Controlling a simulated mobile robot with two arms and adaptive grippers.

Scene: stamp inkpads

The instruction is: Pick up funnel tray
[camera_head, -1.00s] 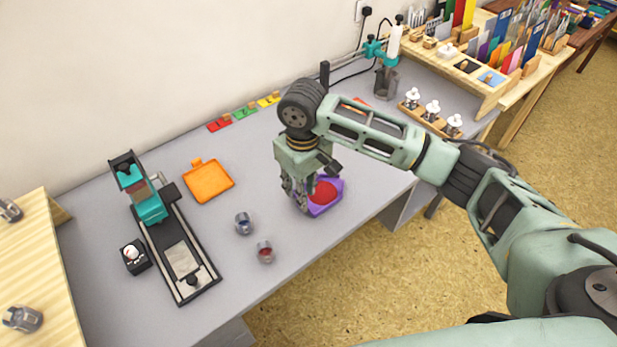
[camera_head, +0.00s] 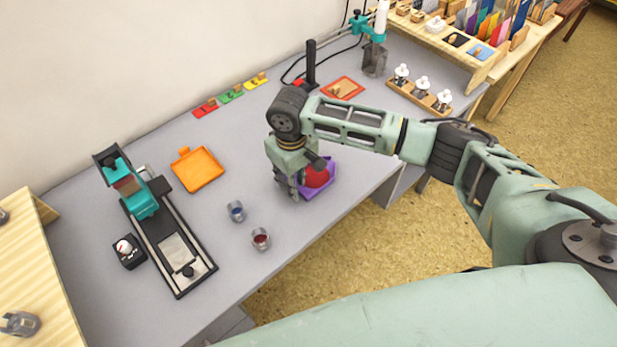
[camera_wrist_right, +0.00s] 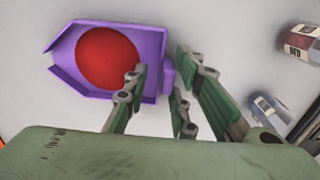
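The funnel tray is the purple tray (camera_head: 330,165) on the grey table, with a rounded red mass (camera_head: 317,177) in it. In the right wrist view the purple tray (camera_wrist_right: 151,50) has a pointed, notched end at left and a short tab at right; the red mass (camera_wrist_right: 105,58) looks round. My right gripper (camera_head: 291,190) points down at the tray's left side. In the wrist view the right gripper's fingers (camera_wrist_right: 162,68) are apart, with the tab between them; whether they touch it cannot be told. My left gripper is not in view.
An orange tray (camera_head: 198,169) and a black-and-teal press (camera_head: 165,230) lie farther left. A rack of white-topped stamps (camera_head: 420,95) is at back right. The table's front edge is close to the tray.

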